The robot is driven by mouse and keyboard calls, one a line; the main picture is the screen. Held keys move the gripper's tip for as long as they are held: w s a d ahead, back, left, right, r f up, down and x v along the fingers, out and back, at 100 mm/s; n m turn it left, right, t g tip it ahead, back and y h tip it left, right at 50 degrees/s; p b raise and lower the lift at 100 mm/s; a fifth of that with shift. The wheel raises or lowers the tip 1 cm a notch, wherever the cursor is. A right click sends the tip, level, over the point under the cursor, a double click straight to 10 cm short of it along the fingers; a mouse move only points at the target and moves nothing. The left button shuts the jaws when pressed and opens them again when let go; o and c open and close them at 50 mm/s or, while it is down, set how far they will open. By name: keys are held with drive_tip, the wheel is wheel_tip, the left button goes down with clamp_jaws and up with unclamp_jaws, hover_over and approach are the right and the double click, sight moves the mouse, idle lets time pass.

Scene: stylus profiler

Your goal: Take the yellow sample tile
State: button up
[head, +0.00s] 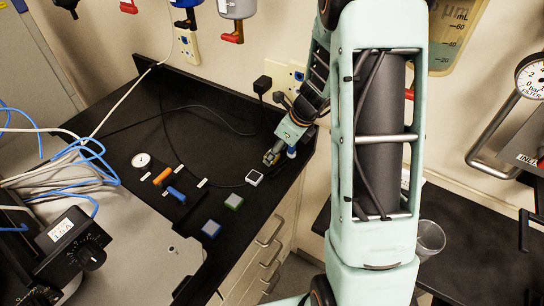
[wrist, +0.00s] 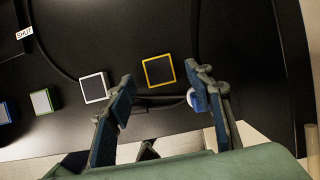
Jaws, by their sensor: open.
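The yellow sample tile (wrist: 158,71), a dark square with a yellow rim, lies flat on the black bench in the wrist view. In that view my gripper (wrist: 161,82) is open and empty, with one finger on each side of the tile's near edge. I cannot tell how high the fingertips are above it. In the head view my gripper (head: 271,157) is over the bench near its right edge, and the yellow tile is hidden there, seemingly behind the gripper.
A white-rimmed tile (head: 254,177), a green tile (head: 234,201) and a blue tile (head: 211,229) lie in a row on the bench. A small blue-and-white object (wrist: 196,100) is close beside the right finger. A black cable (wrist: 70,75) crosses the bench near the tiles.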

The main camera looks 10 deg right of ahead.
drive_tip(key=shift+w+a+f, duration=0.2)
drive_tip(key=shift+a+f, duration=0.05)
drive_tip(key=shift+f, duration=0.35)
drive_tip(key=shift+c, duration=0.4)
drive_tip(key=c, duration=1)
drive_tip(key=shift+o, duration=0.2)
